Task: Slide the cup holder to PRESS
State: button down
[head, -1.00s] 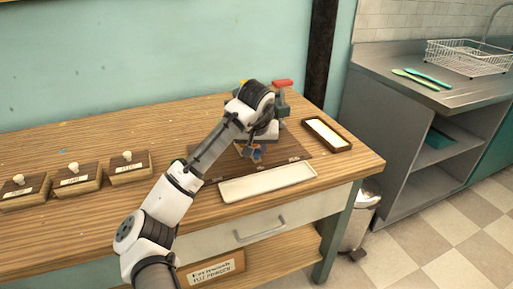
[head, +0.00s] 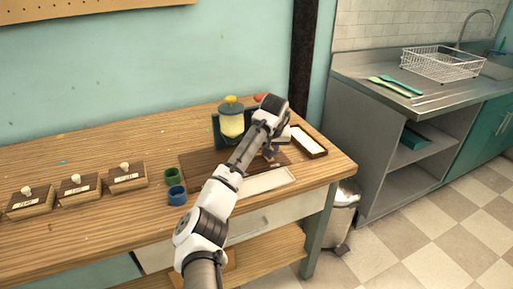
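My arm reaches over the wooden bench, and my gripper (head: 269,152) is low over the brown board (head: 205,166). A small blue-and-orange item (head: 273,151) shows at the fingertips; I cannot tell whether it is the cup holder or part of the gripper. The arm hides most of this spot, so the holder and the finger opening are unclear. A dark green press stand (head: 217,128) with a yellow-lidded jar (head: 231,121) stands behind the board, left of my gripper. A red part (head: 261,98) shows behind my wrist. The board's labels are unreadable.
A green cup (head: 173,176) and a blue cup (head: 177,195) stand left of the board. Several labelled wooden blocks (head: 76,188) sit further left. A cream tray (head: 262,184) lies in front, and a dark-framed tray (head: 309,141) lies to the right.

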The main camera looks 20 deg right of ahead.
jog(key=shift+w+d+r, duration=0.1)
jog(key=shift+d+r, duration=0.15)
jog(key=shift+d, duration=0.1)
jog(key=c, duration=1.2)
grip_release()
jog(key=shift+d+f, duration=0.15)
jog(key=shift+d, duration=0.05)
jog(key=shift+a, duration=0.1)
jog(key=b+v, duration=0.2)
jog(key=v, duration=1.2)
jog(key=shift+f, duration=0.1)
